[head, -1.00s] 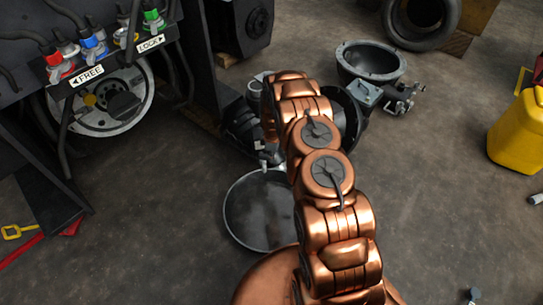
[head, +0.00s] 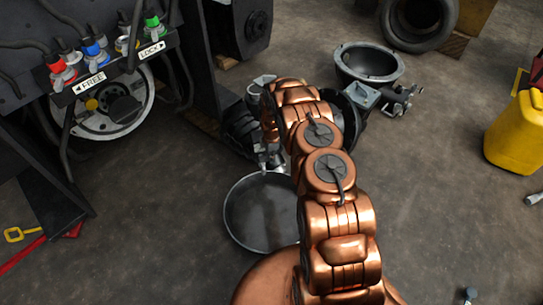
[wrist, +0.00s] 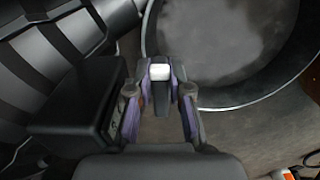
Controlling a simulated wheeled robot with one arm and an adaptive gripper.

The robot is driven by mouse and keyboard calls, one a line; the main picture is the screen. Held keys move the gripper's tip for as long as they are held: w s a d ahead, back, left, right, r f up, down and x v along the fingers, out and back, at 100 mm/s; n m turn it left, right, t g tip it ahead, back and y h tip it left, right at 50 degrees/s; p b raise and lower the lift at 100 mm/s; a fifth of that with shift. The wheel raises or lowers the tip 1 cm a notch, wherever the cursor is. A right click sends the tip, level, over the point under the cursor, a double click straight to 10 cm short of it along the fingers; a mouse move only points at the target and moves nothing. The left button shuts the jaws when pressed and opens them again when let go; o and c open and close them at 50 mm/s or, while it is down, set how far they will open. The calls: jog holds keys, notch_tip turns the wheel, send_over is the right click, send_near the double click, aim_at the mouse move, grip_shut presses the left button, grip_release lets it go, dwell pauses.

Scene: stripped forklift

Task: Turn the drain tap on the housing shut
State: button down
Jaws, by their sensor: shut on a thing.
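In the wrist view my gripper (wrist: 160,92) has its two purple-padded fingers closed on the drain tap (wrist: 160,72), a small dark piece with a pale end. The fingers hide most of it, so its turn angle is hard to tell. The dark ribbed housing (wrist: 50,50) fills the left of the wrist view. In the head view the housing (head: 240,124) is partly behind my copper arm, and my gripper (head: 269,156) is low beside it, mostly hidden.
A round drain pan (head: 262,212) lies on the floor just below my gripper. A grey bell-shaped casting (head: 368,64), a tyre (head: 418,22) and a yellow can (head: 515,132) stand farther right. The forklift's hose panel (head: 110,65) is at left. Floor between is clear.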

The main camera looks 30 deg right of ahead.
jog(key=c, duration=1.1)
grip_release()
jog(key=shift+r, duration=0.15)
jog(key=shift+r, duration=5.85)
